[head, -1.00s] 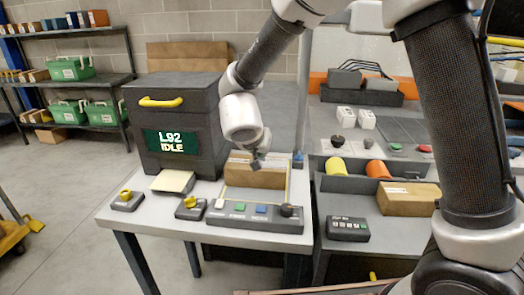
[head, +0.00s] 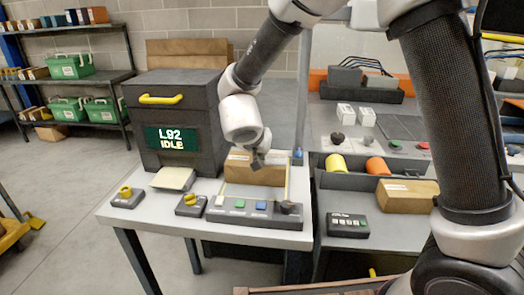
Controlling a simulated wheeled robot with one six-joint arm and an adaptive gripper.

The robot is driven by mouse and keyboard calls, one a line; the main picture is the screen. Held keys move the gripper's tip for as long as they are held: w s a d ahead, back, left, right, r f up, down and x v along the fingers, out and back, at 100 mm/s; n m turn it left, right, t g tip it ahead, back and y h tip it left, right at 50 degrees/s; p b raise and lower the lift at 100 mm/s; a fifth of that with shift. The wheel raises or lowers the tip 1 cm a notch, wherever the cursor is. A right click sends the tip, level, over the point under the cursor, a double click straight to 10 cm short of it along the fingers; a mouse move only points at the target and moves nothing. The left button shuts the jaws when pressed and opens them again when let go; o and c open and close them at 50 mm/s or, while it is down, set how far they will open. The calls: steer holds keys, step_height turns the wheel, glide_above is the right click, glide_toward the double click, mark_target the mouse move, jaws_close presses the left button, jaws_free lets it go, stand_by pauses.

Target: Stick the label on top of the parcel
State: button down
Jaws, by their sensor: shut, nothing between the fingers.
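A brown cardboard parcel (head: 238,170) lies on the grey table behind the button panel, inside a pale yellow outline. My gripper (head: 257,166) is shut and empty, pointing down in front of the parcel's upper part from this view. I cannot tell whether it touches the parcel. A dark label printer (head: 183,108) stands at the back left of the table and its screen (head: 172,139) reads "L92 IDLE". A pale sheet or pad (head: 173,179) sits at its front. I cannot tell whether a label is on the parcel's top, as my gripper and arm cover part of it.
A panel with coloured buttons (head: 255,213) lies at the table's front edge. Two yellow-knobbed boxes (head: 127,197) (head: 190,205) stand left of it. Another brown box (head: 405,197) lies on the right bench, near a small keypad (head: 347,225). Shelves with green crates (head: 67,110) stand far left.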

steer(key=shift+f, duration=0.1)
steer(key=c, duration=1.6)
jaws_free()
steer(key=shift+o, duration=0.2)
steer(key=o, duration=0.4)
steer(key=shift+r, duration=3.55)
